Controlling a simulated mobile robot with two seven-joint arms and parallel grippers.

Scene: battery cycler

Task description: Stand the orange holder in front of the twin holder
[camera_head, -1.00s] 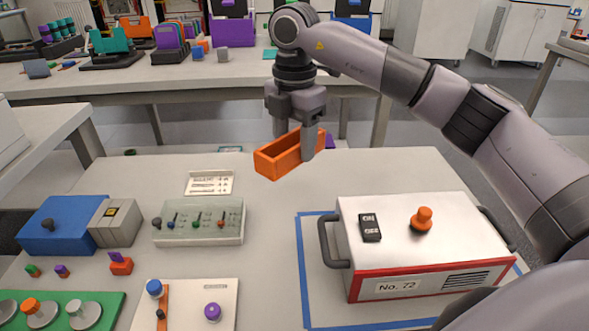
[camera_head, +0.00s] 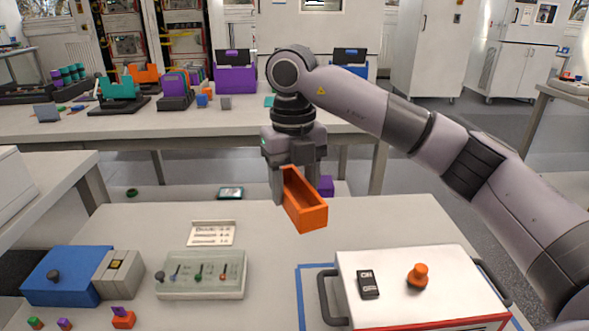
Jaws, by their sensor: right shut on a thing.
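The orange holder (camera_head: 306,215) is an open rectangular box held in the air above the far part of the near table. My right gripper (camera_head: 295,186) is shut on it, with a finger on either side, and the holder is tilted, its near end lower. My left gripper is not in view. A purple piece (camera_head: 327,185) shows just behind the holder near the table's far edge, partly hidden. I cannot tell whether it is the twin holder, or what it rests on.
A white box with an orange knob (camera_head: 418,277) stands at the front right. A switch panel (camera_head: 202,276), a small label card (camera_head: 211,234) and a blue box (camera_head: 62,276) are at the left. The far bench holds a purple bin (camera_head: 235,78). The table's far right is clear.

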